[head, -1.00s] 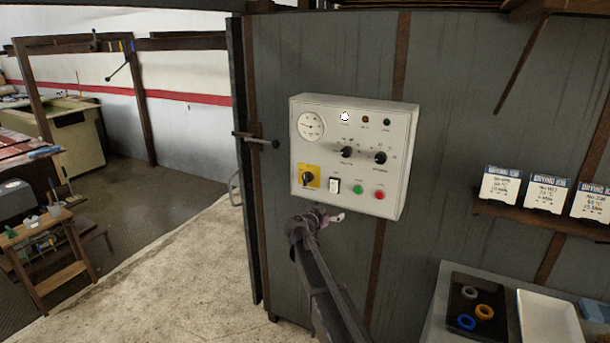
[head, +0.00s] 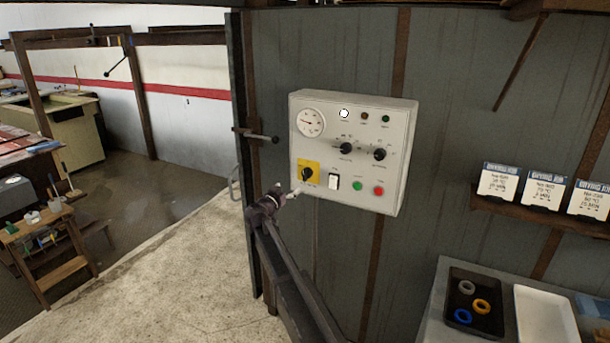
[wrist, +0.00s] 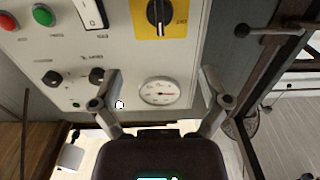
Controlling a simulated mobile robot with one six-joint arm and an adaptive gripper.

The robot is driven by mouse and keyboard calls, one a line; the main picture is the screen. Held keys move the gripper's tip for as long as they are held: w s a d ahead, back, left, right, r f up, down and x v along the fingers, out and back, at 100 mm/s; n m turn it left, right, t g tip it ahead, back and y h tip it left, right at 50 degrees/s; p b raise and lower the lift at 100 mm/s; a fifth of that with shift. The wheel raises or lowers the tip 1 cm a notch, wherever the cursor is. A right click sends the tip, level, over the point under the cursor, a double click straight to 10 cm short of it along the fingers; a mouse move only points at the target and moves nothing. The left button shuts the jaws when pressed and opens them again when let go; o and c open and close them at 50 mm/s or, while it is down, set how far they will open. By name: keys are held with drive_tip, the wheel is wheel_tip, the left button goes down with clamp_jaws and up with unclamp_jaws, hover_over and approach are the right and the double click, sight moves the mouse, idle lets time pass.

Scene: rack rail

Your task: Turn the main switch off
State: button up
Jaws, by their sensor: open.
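The main switch (head: 307,174) is a black rotary knob on a yellow plate at the lower left of the white control box. In the wrist view the box shows upside down, with the main switch (wrist: 158,12) at the top edge, its light pointer line running straight up and down in that picture. My gripper (head: 295,192) is just below and left of the switch in the head view. In the wrist view my gripper (wrist: 161,72) has its fingers wide apart with nothing between them. I cannot tell how far the fingertips are from the panel.
The box also carries a gauge (head: 311,122), a lit white lamp (head: 344,113), two small knobs, a white rocker switch (head: 333,182), a green button (head: 357,186) and a red button (head: 379,191). A lever handle (head: 262,137) sticks out left of the box. A black tray (head: 487,325) lies lower right.

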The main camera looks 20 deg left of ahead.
sight(304, 175)
drive_tip(key=w, duration=0.9)
drive_tip(key=w+d, duration=0.1)
drive_tip(key=w, duration=0.3)
drive_tip(key=shift+w, duration=0.15)
drive_tip(key=c, duration=1.2)
